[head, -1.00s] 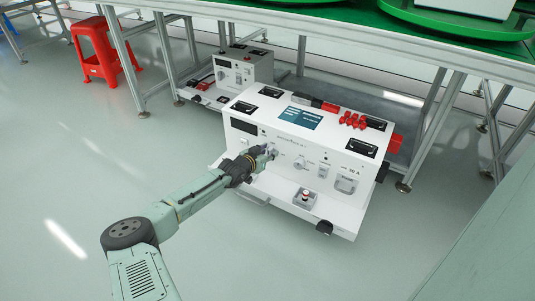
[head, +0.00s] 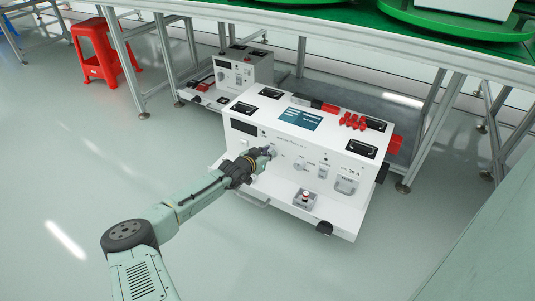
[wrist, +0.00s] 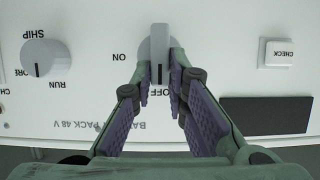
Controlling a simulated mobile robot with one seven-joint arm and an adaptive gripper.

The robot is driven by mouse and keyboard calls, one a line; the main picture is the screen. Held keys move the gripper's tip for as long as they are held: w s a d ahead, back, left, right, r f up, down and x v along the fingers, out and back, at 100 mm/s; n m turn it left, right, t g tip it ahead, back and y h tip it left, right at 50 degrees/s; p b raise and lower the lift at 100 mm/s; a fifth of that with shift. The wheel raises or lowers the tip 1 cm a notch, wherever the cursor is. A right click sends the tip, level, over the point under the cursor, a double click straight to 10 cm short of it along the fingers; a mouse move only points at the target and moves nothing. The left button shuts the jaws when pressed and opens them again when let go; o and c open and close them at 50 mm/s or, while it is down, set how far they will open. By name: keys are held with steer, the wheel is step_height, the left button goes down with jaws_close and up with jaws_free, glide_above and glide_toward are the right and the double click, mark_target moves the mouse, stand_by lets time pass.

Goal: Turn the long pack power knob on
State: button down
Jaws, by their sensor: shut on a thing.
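The long pack (head: 285,185) is a white box on the floor, with its controls on the front panel. Its power knob (wrist: 159,45) is a light grey round knob with a raised bar and a dark pointer line. The line points at the OFF label (wrist: 160,92); the ON label (wrist: 119,57) is to the left, and the lettering is upside down in the wrist view. My gripper (wrist: 161,72) is shut on the knob's bar, one finger on each side. In the head view my gripper (head: 264,157) is at the panel's left part and largely hides the knob.
A SHIP/RUN knob (wrist: 46,58), a CHECK button (wrist: 278,53) and a dark rectangle (wrist: 265,115) are near the power knob. A smaller pack (head: 240,70) stands behind left. Table legs (head: 430,130) stand behind; a red stool (head: 97,50) is far left. The front floor is clear.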

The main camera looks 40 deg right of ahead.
steer(key=shift+s+p, duration=0.1)
steer(key=shift+p, duration=0.25)
steer(key=shift+s+d+f+m+t+y+p, duration=0.15)
steer(key=shift+s+m+t+p, duration=0.1)
steer(key=shift+m+t, duration=0.7)
steer(key=shift+s+d+f+m+t+y+p, duration=0.1)
steer(key=shift+s+f+m+t+y+p, duration=0.3)
steer(key=shift+m, duration=1)
steer(key=shift+s+d+r+m+t+h, duration=0.1)
steer(key=shift+m+t, duration=0.75)
steer(key=shift+m, duration=0.3)
steer(key=c, duration=1.6)
jaws_free()
